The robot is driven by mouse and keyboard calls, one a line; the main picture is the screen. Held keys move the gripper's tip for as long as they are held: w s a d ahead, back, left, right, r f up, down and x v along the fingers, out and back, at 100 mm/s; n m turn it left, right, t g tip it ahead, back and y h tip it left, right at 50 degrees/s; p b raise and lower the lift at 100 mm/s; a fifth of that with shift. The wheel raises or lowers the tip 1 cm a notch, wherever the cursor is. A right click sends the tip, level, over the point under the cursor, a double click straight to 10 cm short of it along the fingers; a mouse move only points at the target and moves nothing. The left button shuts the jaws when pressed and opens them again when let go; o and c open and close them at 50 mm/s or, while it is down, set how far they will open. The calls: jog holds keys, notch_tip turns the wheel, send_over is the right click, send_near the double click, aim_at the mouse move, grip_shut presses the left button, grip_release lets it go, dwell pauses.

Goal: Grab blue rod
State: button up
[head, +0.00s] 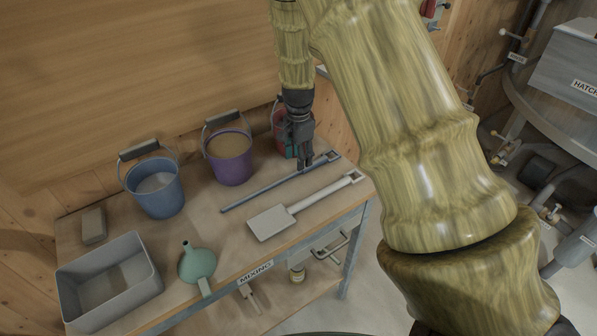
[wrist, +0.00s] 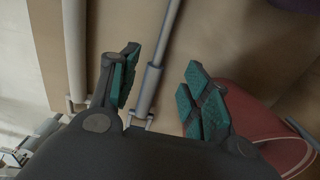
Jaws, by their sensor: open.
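A blue-grey rod (head: 268,188) lies on the wooden bench, running from the bench middle to a square loop handle at its right end. My gripper (head: 305,160) is above the rod near its handle end, pointing down. In the wrist view my gripper (wrist: 160,95) is open, with its teal pads apart. The rod (wrist: 152,82) shows between the two fingers, nearer the left pad, with a thicker sleeve and the loop handle close to the palm. The fingers seem not to touch it. The exact height above the bench is hard to tell.
A red bucket (head: 281,119) stands close behind my gripper and shows right of it in the wrist view (wrist: 262,110). A white paddle (head: 272,222) lies in front. A purple bucket (head: 229,158), blue bucket (head: 156,190), green funnel (head: 197,263) and grey bin (head: 150,262) stand left.

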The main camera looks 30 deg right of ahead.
aim_at(284, 179)
jog(key=shift+s+f, duration=0.15)
jog(key=shift+f, duration=0.15)
jog(key=shift+a+f+p, duration=0.1)
jog(key=shift+f+p, duration=0.85)
jog(key=shift+f, duration=1.3)
jog(key=shift+c, duration=0.4)
grip_shut()
